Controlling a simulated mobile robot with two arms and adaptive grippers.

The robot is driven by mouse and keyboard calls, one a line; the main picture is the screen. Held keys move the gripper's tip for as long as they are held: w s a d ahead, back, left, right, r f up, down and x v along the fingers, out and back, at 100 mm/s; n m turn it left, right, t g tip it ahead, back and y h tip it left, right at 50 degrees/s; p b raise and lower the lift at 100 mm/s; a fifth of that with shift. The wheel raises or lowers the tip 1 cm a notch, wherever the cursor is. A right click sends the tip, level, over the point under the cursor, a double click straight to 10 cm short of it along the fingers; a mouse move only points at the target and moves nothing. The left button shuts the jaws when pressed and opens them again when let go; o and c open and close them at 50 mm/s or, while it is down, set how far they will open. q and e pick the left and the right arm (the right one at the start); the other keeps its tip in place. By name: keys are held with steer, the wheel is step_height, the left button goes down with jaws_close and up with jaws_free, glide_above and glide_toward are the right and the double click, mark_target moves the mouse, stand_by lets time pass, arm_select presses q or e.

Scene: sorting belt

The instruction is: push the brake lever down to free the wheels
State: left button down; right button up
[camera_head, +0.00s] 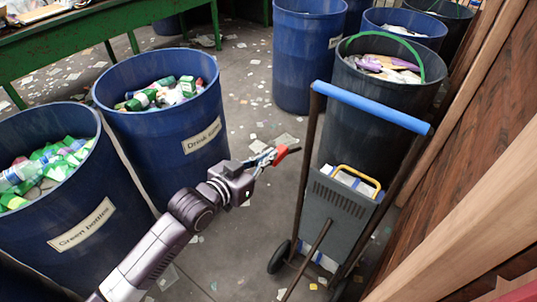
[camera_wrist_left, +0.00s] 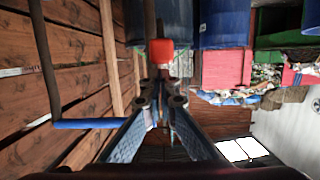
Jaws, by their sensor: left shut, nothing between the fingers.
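The brake lever shows as a red grip (camera_head: 281,154) beside the left upright of a hand cart (camera_head: 335,215) with a blue handle bar (camera_head: 370,106). My left gripper (camera_head: 267,158) comes in from the left, its shut, empty fingers right beside the red grip. In the left wrist view the red grip (camera_wrist_left: 160,51) is just beyond the fingertips (camera_wrist_left: 160,84). I cannot tell whether they touch it. The lever's mount is not clear. A cart wheel (camera_head: 279,257) is on the floor. My right gripper is not in view.
Blue bins of bottles (camera_head: 165,135) (camera_head: 55,185) stand at left. A dark bin (camera_head: 385,115) stands behind the cart, with more bins at the back. A wooden wall (camera_head: 475,170) is close on the right. The littered floor (camera_head: 245,245) has room left of the cart.

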arm_select(q)
steer(key=shift+f, duration=0.2)
step_height(320, 180, down, 20)
steer(key=s+a+t+b, duration=0.1)
steer(key=b, duration=1.2)
steer(key=shift+s+r+h, duration=0.2)
steer(key=shift+r+h, duration=0.05)
steer(key=shift+h, duration=0.15)
steer(key=shift+f, duration=0.15)
